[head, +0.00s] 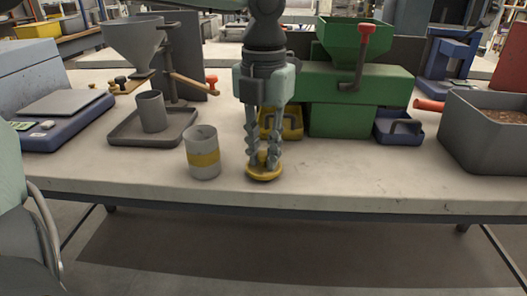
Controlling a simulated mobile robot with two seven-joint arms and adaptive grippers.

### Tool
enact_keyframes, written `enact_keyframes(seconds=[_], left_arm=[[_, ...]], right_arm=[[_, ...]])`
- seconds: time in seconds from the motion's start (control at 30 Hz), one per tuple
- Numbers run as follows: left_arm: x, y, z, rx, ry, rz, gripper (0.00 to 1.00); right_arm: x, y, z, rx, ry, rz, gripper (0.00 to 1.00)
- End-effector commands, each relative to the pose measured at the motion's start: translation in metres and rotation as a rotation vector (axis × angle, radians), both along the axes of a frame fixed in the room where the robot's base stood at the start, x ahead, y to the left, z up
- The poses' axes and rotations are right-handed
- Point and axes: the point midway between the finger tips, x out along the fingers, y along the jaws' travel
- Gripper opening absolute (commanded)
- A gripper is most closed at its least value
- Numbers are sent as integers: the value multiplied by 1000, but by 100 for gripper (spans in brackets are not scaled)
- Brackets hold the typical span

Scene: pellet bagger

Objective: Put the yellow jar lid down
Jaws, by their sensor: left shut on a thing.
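The yellow jar lid (264,174) is a small round disc with a raised part in its middle. My left gripper (263,162) points straight down over the table, its fingers shut on the lid's raised part. The lid looks level and is at or just above the tabletop, near the front edge; I cannot tell whether it touches. A pale jar (203,142) with a yellow band stands upright just left of the lid, apart from it. My right gripper is not in view.
A grey cup (152,111) stands in a grey tray (154,141) under a hopper. A yellow scoop (293,122) is partly hidden behind my gripper, beside the green machine (342,119). A grey bin (486,140) stands right. The table's (350,180) front right is clear.

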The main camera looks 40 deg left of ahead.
Motion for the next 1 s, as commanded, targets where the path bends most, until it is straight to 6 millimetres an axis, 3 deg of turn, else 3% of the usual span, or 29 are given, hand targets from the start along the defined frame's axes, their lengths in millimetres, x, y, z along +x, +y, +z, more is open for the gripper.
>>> enact_keyframes(seconds=[0.4, 0.67, 0.7, 0.83, 1.0], left_arm=[[0, 0, -9, 0, -2, 1, 4], [0, 0, -11, 0, -2, 1, 4], [0, 0, -10, 0, -2, 1, 22], [0, 0, -10, 0, -1, 1, 38], [0, 0, -10, 0, -1, 1, 39]], right_arm=[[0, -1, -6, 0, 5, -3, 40], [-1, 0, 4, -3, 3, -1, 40], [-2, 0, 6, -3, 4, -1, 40], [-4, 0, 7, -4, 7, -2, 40], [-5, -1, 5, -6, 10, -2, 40]])
